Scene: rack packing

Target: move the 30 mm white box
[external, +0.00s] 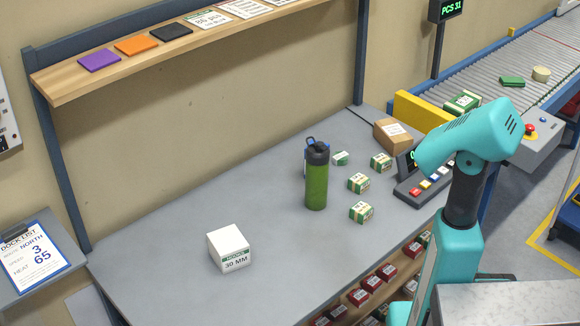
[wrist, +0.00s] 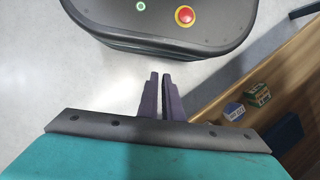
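The white box (external: 229,249) marked 30 MM stands upright on the grey table, left of the middle in the external view. Its label with a green band faces the front. Nothing touches it. My gripper (wrist: 161,76) shows in the wrist view with its two dark fingers close together and nothing seen between them. The gripper is hidden in the external view, where my teal arm is at the right, well away from the white box. The white box is not in the wrist view.
A green bottle (external: 316,178) stands right of the white box. Several small green-and-white boxes (external: 361,212), a brown carton (external: 392,135) and a button panel (external: 424,186) are farther right. A wooden shelf (external: 170,58) overhangs the back. The table around the white box is clear.

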